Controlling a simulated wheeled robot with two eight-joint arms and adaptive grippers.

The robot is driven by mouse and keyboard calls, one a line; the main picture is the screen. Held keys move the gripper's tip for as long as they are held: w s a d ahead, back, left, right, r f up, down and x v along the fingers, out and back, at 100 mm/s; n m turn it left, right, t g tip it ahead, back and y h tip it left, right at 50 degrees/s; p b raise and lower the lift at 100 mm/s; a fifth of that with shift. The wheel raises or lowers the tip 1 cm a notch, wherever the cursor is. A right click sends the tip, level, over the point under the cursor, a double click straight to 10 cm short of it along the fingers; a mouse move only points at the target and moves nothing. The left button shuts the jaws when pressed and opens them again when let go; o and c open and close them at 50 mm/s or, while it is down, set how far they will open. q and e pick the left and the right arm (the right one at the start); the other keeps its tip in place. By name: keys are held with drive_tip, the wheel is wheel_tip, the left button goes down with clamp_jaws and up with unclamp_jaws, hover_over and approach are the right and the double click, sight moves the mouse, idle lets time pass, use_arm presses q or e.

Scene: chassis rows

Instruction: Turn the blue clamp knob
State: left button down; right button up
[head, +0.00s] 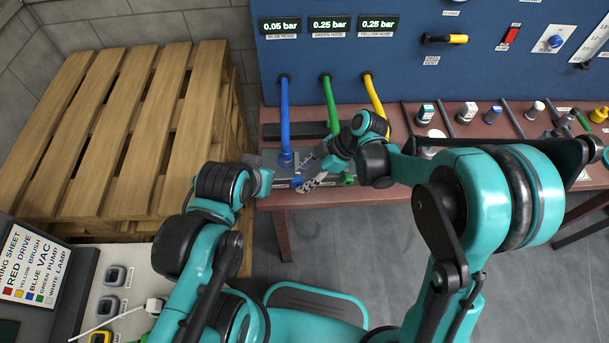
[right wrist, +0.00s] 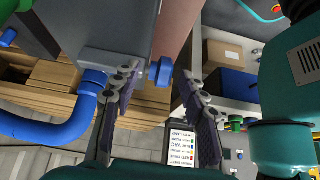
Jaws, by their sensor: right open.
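The blue clamp knob (right wrist: 163,71) sticks out from the side of a grey clamp block (right wrist: 115,40) in the right wrist view. In the head view the knob (head: 297,181) is small and partly hidden beside my right fingers. My right gripper (right wrist: 158,80) is open, with one finger on each side of the knob and a visible gap to each. In the head view my right gripper (head: 313,181) is at the bench's front edge, below the blue hose (head: 285,125). My left arm ends just left of the clamp block, and I cannot make out its fingers.
The green hose (head: 330,105) and yellow hose (head: 373,95) stand close on the right, with a green knob (head: 347,180) near my right gripper. A wooden pallet stack (head: 125,110) is at left. Several fittings crowd the bench (head: 400,135) at right.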

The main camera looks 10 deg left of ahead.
drive_tip(key=v, duration=1.2)
